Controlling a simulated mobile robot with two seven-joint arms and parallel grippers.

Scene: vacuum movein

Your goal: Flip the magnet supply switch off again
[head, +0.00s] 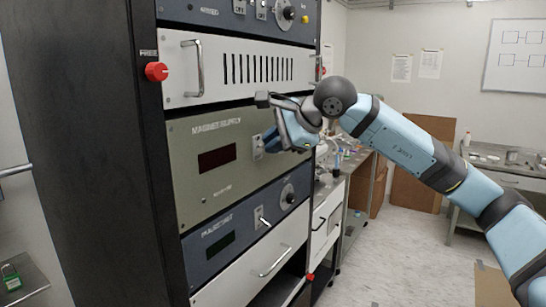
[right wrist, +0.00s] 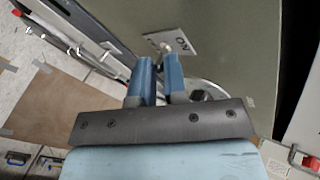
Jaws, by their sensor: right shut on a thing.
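The magnet supply (head: 190,178) is an olive-grey panel in the black rack, with a dark red display (head: 217,158). Its switch plate (head: 257,142) is at the right of the panel, partly behind my right gripper (head: 270,142). In the right wrist view, the pale switch plate (right wrist: 184,44) carries an "ON" marking, and a small lever shows at the ends of the blue fingers of my right gripper (right wrist: 158,68). The fingers are closed in on the lever with a narrow gap between them. The lever's exact tilt is hard to tell. My left gripper is out of view.
A blue panel (head: 210,221) with a toggle and knob sits below the magnet supply, and a white vented panel with a handle (head: 193,68) above. A red button (head: 157,72) is on the rack's post. Benches and open floor (head: 405,250) lie to the right.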

